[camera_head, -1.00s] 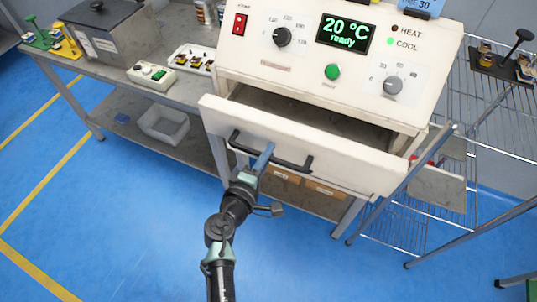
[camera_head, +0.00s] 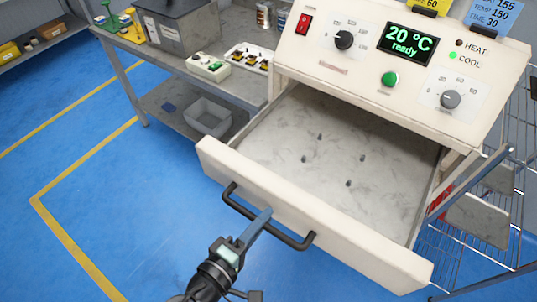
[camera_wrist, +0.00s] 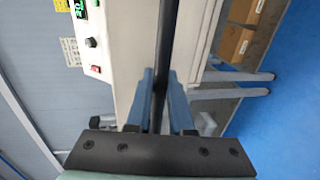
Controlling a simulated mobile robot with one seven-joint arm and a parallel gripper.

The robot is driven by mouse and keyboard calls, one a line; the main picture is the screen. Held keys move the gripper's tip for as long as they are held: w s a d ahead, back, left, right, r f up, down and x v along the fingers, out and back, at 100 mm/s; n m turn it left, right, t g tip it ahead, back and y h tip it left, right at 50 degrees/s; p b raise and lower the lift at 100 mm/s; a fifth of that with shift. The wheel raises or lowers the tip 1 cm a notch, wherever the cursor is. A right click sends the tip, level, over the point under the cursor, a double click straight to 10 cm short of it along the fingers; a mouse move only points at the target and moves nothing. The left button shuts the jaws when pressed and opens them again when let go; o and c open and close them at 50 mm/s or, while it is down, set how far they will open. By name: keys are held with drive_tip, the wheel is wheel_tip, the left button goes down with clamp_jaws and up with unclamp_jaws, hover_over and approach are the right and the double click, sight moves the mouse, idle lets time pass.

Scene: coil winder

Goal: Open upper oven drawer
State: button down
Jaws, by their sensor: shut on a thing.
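The upper oven drawer (camera_head: 330,170) is pulled well out of the white oven (camera_head: 410,70). A black bar handle (camera_head: 292,241) runs along the drawer's white front. My gripper (camera_head: 262,222) is shut on the handle near its middle. In the wrist view, the two blue fingers (camera_wrist: 160,95) stand on either side of the black handle bar (camera_wrist: 168,40), with the white drawer front behind it.
The oven display (camera_head: 408,42) reads 20 °C ready, with the COOL light green. A grey bench (camera_head: 245,85) at left holds a dark box and a tray of small parts. A wire rack (camera_head: 480,225) stands close at right. Blue floor (camera_head: 130,220) is open at left.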

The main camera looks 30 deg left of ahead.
drive_tip(key=shift+s, duration=0.1)
drive_tip(key=c, duration=0.8)
unclamp_jaws()
drive_tip(key=b+v, duration=0.1)
drive_tip(key=v, duration=1.2)
